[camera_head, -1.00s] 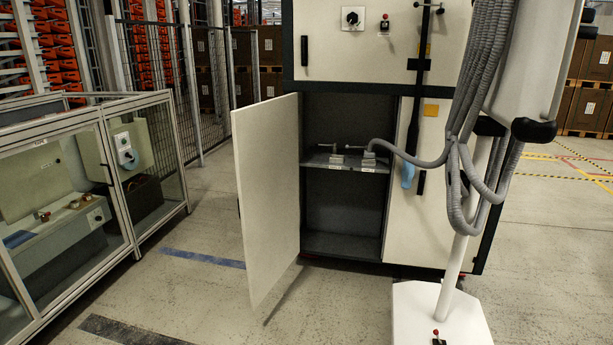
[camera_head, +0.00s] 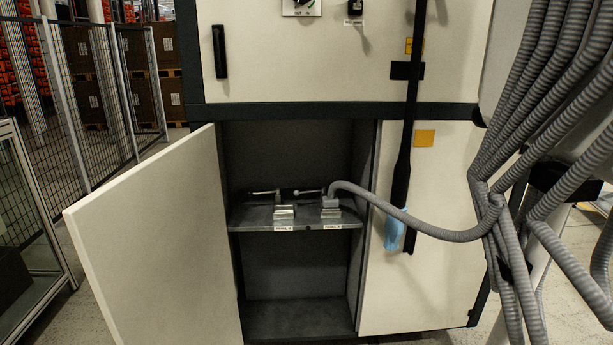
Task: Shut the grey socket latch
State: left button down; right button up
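Two small metal sockets sit side by side on the shelf (camera_head: 262,224) inside the open cabinet. The left socket (camera_head: 284,213) has a lever (camera_head: 262,192) pointing left. The right socket (camera_head: 330,208) has a lever (camera_head: 308,191) that also points left, and the end of a grey corrugated hose (camera_head: 425,231) meets it. Both sockets look grey, and the small labels under them are too small to read. I cannot tell whether either latch is open or shut. Neither of my grippers is in view.
The cabinet's white left door (camera_head: 155,250) stands open towards me; its right door (camera_head: 430,280) is shut. A bundle of grey hoses (camera_head: 540,110) hangs at the right, close to me. A blue item (camera_head: 394,234) hangs on the right door. A glass-sided enclosure (camera_head: 30,235) stands at the left.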

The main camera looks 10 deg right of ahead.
aim_at(296, 193)
jog(key=i+l+z, duration=0.15)
jog(key=i+z, duration=0.35)
jog(key=i, duration=0.25)
jog(key=i+j+z, duration=0.15)
jog(key=i+z, duration=0.35)
jog(key=i, duration=0.2)
jog(key=z, duration=0.3)
